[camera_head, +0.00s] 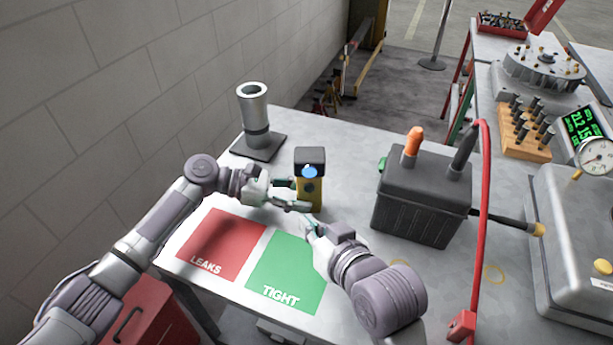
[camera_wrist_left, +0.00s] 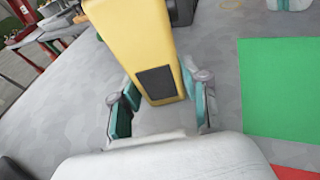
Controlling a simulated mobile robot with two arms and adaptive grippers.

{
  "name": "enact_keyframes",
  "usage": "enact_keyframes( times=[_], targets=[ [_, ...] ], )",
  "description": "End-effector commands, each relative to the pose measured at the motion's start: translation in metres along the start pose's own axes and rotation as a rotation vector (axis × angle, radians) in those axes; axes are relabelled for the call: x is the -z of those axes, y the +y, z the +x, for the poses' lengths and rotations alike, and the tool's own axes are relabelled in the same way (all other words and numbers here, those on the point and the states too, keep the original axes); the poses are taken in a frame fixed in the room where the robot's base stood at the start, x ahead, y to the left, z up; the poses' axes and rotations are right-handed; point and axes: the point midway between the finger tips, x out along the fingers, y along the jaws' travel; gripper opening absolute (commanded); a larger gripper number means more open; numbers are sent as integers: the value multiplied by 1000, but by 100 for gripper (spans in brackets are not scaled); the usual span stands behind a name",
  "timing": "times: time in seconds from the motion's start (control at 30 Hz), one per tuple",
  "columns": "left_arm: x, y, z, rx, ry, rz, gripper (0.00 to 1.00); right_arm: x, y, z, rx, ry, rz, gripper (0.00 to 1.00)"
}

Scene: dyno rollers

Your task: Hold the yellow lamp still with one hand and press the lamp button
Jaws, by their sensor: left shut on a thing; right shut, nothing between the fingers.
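The yellow lamp (camera_head: 308,191) stands upright on the grey bench, with a dark top and a blue lit spot (camera_head: 309,171) on its front. My left gripper (camera_head: 300,203) is shut on the lower part of the lamp from the left. In the left wrist view the yellow lamp body (camera_wrist_left: 140,45) with a dark square patch sits between the fingers of my left gripper (camera_wrist_left: 160,100). My right gripper (camera_head: 308,222) is shut and empty, just below and in front of the lamp, apart from it. I cannot make out which part is the button.
A red LEAKS mat (camera_head: 222,244) and a green TIGHT mat (camera_head: 285,270) lie on the bench in front. A grey cylinder on a dark base (camera_head: 256,140) stands behind left. A dark box with an orange knob (camera_head: 425,195) and a red hose (camera_head: 482,240) are on the right.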

Motion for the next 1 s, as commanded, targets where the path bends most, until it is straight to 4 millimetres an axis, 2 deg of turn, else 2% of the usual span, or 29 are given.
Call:
enact_keyframes(
  times=[0.33, 0.37, 0.53, 0.87, 1.0],
  targets=[
    [1, 0, 0, 1, 1, -1, 26, -3, -3, -6, -1, 1, 0, 0],
    [1, 0, 0, 1, 1, -1, 47, -3, -3, -6, -1, 1, 0, 0],
    [0, 0, 0, 1, 1, -1, 75, -3, -3, -6, -1, 1, 0, 0],
    [0, 0, -2, 0, 0, 0, 75, -3, -3, -6, -1, 1, 0, 0],
    [1, 1, -16, -3, 2, -1, 75, -3, -3, -6, -1, 1, 0, 0]
  ],
)
